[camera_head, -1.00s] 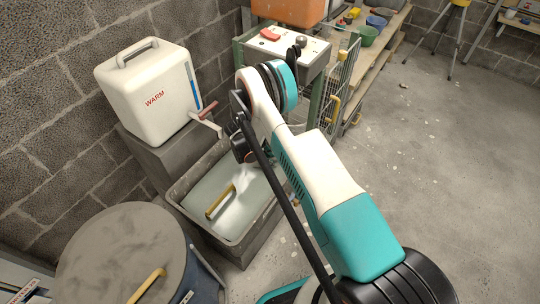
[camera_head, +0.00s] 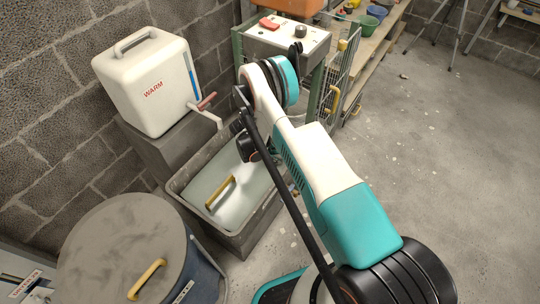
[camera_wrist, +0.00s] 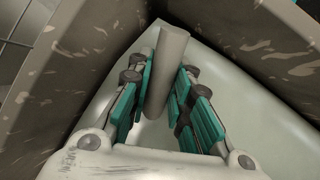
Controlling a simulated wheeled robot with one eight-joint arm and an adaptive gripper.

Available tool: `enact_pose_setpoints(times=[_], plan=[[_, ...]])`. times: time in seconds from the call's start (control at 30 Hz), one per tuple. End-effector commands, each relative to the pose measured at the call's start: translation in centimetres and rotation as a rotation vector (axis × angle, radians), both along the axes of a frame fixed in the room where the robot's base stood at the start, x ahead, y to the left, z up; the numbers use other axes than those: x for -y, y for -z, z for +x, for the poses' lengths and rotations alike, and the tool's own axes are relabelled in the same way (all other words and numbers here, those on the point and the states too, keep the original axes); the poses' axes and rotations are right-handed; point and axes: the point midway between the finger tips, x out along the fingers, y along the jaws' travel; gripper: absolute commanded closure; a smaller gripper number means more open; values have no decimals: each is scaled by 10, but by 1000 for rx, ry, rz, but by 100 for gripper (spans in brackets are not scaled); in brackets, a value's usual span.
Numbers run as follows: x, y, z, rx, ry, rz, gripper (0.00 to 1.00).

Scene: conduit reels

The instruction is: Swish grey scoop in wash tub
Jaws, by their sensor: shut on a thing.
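The wash tub (camera_head: 238,238) is a grey open box of pale, cloudy water below my arm in the head view. Its dark walls (camera_wrist: 85,50) meet in a corner in the wrist view. My gripper (camera_wrist: 160,85) has teal-padded fingers on both sides of the grey scoop's (camera_wrist: 172,45) rod-like handle and is shut on it, over the tub's pale water. The scoop's bowl cannot be made out. In the head view my arm hides the gripper and the scoop.
A yellow handle (camera_head: 220,192) shows in the tub's water. A white WARM container (camera_head: 150,80) with a tap stands on a block behind the tub. A round lidded drum (camera_head: 120,240) is at front left. A control box (camera_head: 288,40) stands behind. Open floor lies right.

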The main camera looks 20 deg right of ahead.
Motion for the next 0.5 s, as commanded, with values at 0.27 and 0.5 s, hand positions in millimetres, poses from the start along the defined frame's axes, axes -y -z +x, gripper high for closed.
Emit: enact_pose_setpoints(times=[0.27, 0.5], plan=[[24, 0, -32, -1, 2, 0, 100], [31, -1, -43, -4, 7, -4, 100]])
